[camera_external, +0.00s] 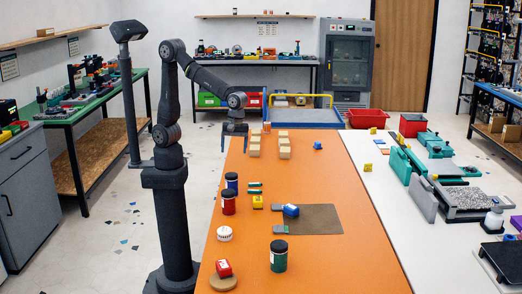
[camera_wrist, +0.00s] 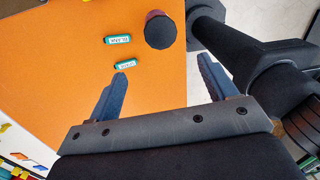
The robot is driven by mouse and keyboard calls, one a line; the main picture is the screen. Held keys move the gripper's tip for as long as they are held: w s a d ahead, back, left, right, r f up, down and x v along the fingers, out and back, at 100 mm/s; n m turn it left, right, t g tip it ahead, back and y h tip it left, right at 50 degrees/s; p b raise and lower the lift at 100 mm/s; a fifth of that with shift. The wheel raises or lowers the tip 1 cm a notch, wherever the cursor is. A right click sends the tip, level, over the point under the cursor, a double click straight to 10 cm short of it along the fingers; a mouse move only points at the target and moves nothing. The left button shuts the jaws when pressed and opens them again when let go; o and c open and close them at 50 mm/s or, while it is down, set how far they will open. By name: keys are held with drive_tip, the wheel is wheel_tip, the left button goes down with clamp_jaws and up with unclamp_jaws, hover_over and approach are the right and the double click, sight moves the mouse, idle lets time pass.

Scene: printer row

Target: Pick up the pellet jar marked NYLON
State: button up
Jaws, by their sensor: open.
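Three dark-lidded jars stand upright on the orange table: a blue one (camera_external: 231,182), a red one (camera_external: 228,203) and a larger green one (camera_external: 278,259) nearer the camera. Their labels are too small to read, so I cannot tell which is marked NYLON. My gripper (camera_external: 235,143) is open and empty, above the far left part of the table, beyond the jars. In the wrist view my gripper (camera_wrist: 162,66) has its fingers wide apart. A black-lidded jar with a reddish side (camera_wrist: 159,32) shows past the fingers, apart from them.
Two small green labelled pieces (camera_wrist: 118,39) lie near the jars. Several tan blocks (camera_external: 270,145) stand at the table's far end.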

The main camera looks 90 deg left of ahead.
sight(232, 183)
drive_tip(key=shift+t, duration=0.5)
drive_tip(key=f, duration=0.6)
drive_tip(key=s+f, duration=0.1)
drive_tip(key=f, duration=0.4)
drive_tip(key=d+f, duration=0.1)
drive_tip(key=f, duration=0.5)
drive_tip(key=shift+s+f, duration=0.2)
drive_tip(key=shift+f, duration=0.1)
drive_tip(key=c, duration=1.1)
drive_tip(key=shift+r, duration=0.2)
drive_tip(key=shift+c, duration=0.2)
